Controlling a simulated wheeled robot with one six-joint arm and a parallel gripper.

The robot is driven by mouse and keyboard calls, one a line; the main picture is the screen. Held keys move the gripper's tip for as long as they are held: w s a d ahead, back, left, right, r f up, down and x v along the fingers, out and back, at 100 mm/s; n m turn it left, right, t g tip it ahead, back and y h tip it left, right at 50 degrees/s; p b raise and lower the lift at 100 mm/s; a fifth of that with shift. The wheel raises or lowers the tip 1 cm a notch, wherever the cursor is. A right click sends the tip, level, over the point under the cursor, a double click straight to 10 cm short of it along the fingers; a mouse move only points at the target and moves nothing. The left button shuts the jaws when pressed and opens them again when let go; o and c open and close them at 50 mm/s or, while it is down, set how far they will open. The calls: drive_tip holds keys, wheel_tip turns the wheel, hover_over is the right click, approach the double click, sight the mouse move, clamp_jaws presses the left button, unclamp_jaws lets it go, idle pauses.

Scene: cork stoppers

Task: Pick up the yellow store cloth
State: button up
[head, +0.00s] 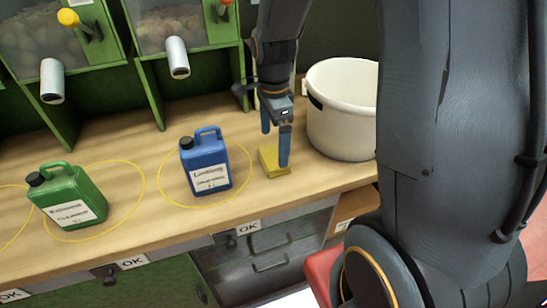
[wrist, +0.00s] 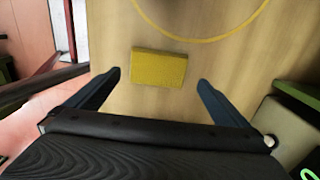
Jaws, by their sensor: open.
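The yellow cloth (head: 270,162) lies flat as a small folded block on the wooden counter, between the blue jug and the white pot. In the wrist view the cloth (wrist: 158,68) lies beyond my fingertips, roughly centred between them. My gripper (head: 276,148) is open and empty, pointing down at the cloth. One blue finger overlaps the cloth in the head view and hides part of it. In the wrist view my gripper's two fingers (wrist: 159,76) stand wide apart, one on either side. I cannot tell the exact height of the fingertips above the counter.
A blue jug (head: 206,165) stands left of the cloth inside a yellow ring on the counter (head: 130,140). A white pot (head: 342,125) stands close on the right. A green jug (head: 68,197) is farther left. Green dispenser bins (head: 160,70) line the back.

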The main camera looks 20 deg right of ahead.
sight(273, 157)
drive_tip(key=f, duration=0.1)
drive_tip(key=f+p, duration=0.1)
drive_tip(key=f, duration=0.1)
drive_tip(key=shift+s+a+f, duration=0.1)
drive_tip(key=shift+s+a, duration=0.1)
drive_tip(key=shift+s, duration=0.15)
drive_tip(key=shift+w+f, duration=0.1)
drive_tip(key=shift+f, duration=0.65)
drive_tip(key=c, duration=0.9)
